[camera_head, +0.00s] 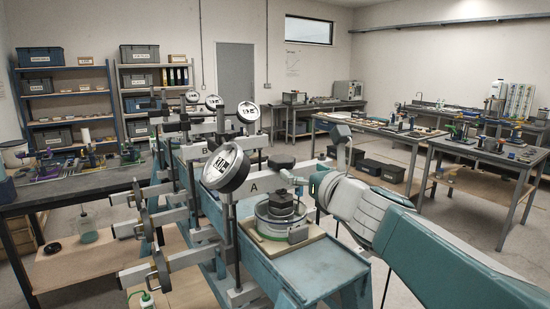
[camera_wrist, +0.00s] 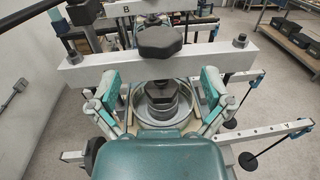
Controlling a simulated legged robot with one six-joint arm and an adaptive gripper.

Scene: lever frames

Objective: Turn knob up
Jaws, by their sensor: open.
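A black faceted knob (camera_head: 281,162) sits on top of the white crossbeam (camera_head: 262,187) of frame A. In the wrist view, the knob (camera_wrist: 160,42) is at upper centre, above the crossbeam (camera_wrist: 92,69). Below the beam, a dark stepped stack (camera_wrist: 161,98) stands inside a round metal cell (camera_head: 268,225). My gripper (camera_wrist: 158,82) is open, its teal fingers apart to either side of the stack, with the knob higher in the picture. Whether the fingers touch anything cannot be told. In the head view, my gripper (camera_head: 319,184) is just right of the frame, partly hidden.
A large dial gauge (camera_head: 226,170) stands left of the knob on frame A. More lever frames with dials (camera_head: 248,112) stand behind. Metal lever arms (camera_head: 165,219) stick out left. Workbenches (camera_head: 375,134) with equipment are at the right; open floor lies between.

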